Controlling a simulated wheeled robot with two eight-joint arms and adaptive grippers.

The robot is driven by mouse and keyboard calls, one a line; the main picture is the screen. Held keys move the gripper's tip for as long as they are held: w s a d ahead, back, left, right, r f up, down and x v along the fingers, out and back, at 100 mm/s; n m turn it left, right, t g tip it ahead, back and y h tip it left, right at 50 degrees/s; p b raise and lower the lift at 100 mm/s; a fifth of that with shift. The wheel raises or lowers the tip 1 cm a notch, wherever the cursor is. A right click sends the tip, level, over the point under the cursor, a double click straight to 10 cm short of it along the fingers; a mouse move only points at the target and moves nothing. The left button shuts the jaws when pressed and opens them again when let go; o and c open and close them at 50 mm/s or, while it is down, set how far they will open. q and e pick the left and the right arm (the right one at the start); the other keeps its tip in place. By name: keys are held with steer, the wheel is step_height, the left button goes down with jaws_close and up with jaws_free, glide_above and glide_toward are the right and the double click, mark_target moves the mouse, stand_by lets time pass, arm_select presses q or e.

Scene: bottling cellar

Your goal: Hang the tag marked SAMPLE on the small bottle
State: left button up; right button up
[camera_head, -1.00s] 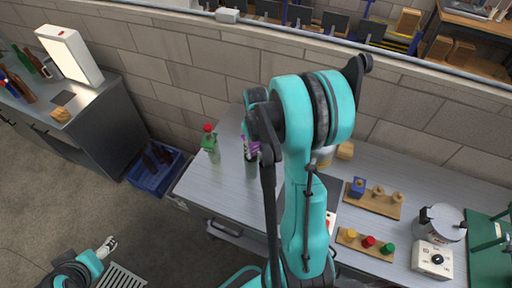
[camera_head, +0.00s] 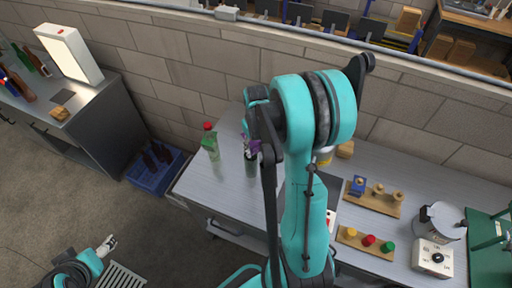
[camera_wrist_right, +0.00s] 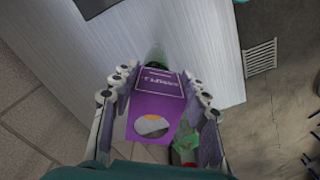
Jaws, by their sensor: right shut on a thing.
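My right gripper (camera_wrist_right: 160,110) is shut on a purple tag (camera_wrist_right: 158,88) with a large round hole and printed lettering that is too small to read surely. In the head view the tag (camera_head: 252,144) is beside or above a dark bottle (camera_head: 251,167) on the bench; I cannot tell whether they touch. In the wrist view a little dark green shows past the tag's far end. A green bottle with a red cap (camera_head: 211,148) stands to the left of the dark bottle. My left gripper (camera_head: 108,244) is low at the left, over the floor, its jaw state unclear.
The grey bench (camera_head: 215,193) has bare room around the bottles. A blue crate (camera_head: 153,180) is on the floor. A block wall runs behind.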

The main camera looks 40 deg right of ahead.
steer(key=shift+f, duration=0.1)
steer(key=shift+f+b, duration=0.55)
steer(key=shift+b, duration=0.15)
stand_by(0.4)
steer(key=shift+f+b, duration=0.6)
steer(key=shift+b, duration=0.05)
steer(key=shift+f, duration=0.1)
steer(key=shift+f+b, duration=0.5)
steer(key=shift+b, duration=0.1)
steer(key=shift+f, duration=0.1)
steer(key=shift+f+b, duration=0.5)
steer(key=shift+b, duration=0.15)
steer(key=shift+f, duration=0.1)
